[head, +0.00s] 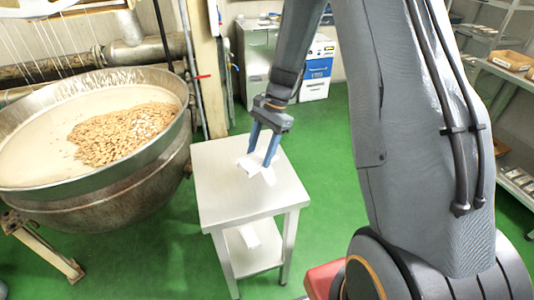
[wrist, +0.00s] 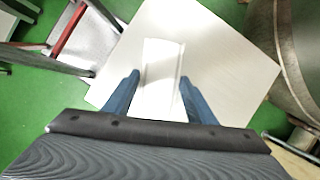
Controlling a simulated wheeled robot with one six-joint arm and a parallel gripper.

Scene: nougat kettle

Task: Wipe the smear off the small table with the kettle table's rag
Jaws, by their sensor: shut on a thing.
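My gripper (head: 259,156) points down over the top of the small metal table (head: 225,200), with its blue fingers shut on a white rag (head: 248,164). The rag hangs at the fingertips close to the tabletop; I cannot tell whether it touches. In the wrist view the rag (wrist: 162,70) lies between the two fingers (wrist: 158,80), pale against the pale tabletop (wrist: 225,60). I cannot make out a smear in either view; the rag and gripper hide part of the top.
A large kettle (head: 130,205) full of nuts and pale mass stands left of the table. A white item (head: 249,235) lies on the table's lower shelf. A metal cabinet (head: 257,60) and a blue-white box (head: 317,70) stand behind. Shelves (head: 505,75) line the right.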

